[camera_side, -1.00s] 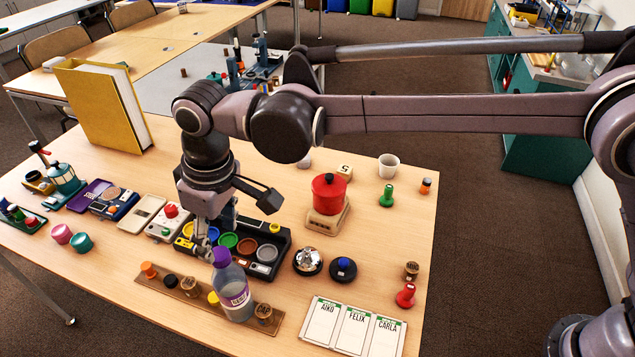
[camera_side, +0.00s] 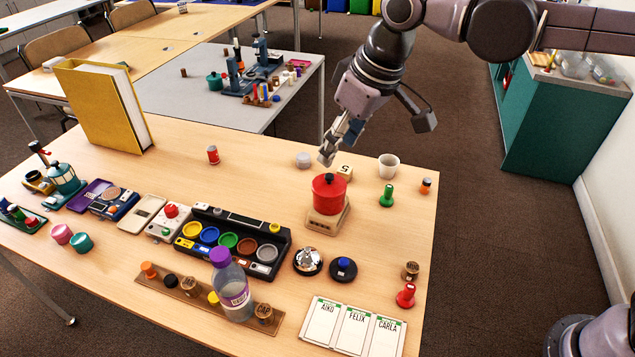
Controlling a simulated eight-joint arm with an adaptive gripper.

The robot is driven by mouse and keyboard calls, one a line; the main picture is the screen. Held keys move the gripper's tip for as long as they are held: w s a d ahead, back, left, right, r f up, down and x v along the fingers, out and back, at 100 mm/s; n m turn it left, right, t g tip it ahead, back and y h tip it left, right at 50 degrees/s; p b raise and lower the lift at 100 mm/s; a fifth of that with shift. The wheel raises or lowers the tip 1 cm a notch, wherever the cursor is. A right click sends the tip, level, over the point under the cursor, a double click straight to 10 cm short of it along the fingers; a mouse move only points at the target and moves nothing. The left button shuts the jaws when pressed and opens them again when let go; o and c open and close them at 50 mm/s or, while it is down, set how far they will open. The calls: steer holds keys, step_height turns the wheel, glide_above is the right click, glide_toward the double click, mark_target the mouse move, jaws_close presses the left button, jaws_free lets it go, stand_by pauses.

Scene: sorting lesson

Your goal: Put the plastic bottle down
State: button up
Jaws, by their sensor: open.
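The plastic bottle (camera_side: 235,291) is clear with a purple cap and a pale label. It stands upright at the front of the table, at the wooden strip (camera_side: 158,297) that holds several small pegs. Whether its base rests on the strip or just in front of it, I cannot tell. My gripper (camera_side: 327,158) is open and empty, in the air above and behind the red pot, well away from the bottle.
A black tray (camera_side: 247,257) with coloured cups lies behind the bottle. Name cards (camera_side: 354,328), a bell (camera_side: 308,261) and a white cup (camera_side: 389,166) stand on the right. The table's back middle is mostly clear.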

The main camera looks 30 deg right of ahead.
steer(key=s+d+f+m+t, duration=0.1)
steer(key=s+d+f, duration=0.2)
steer(key=d, duration=0.4)
steer(key=s+d+f+m+t+h, duration=0.1)
steer(key=s+d+f+m, duration=0.1)
steer(key=s+d, duration=0.3)
steer(key=s+d+f+m+t, duration=0.1)
steer(key=s+d, duration=0.4)
steer(key=d, duration=0.5)
step_height(320, 180, down, 3)
steer(key=shift+d+r+m+t+h, duration=0.15)
steer(key=shift+d+m+t+h, duration=0.25)
steer(key=shift+m, duration=0.3)
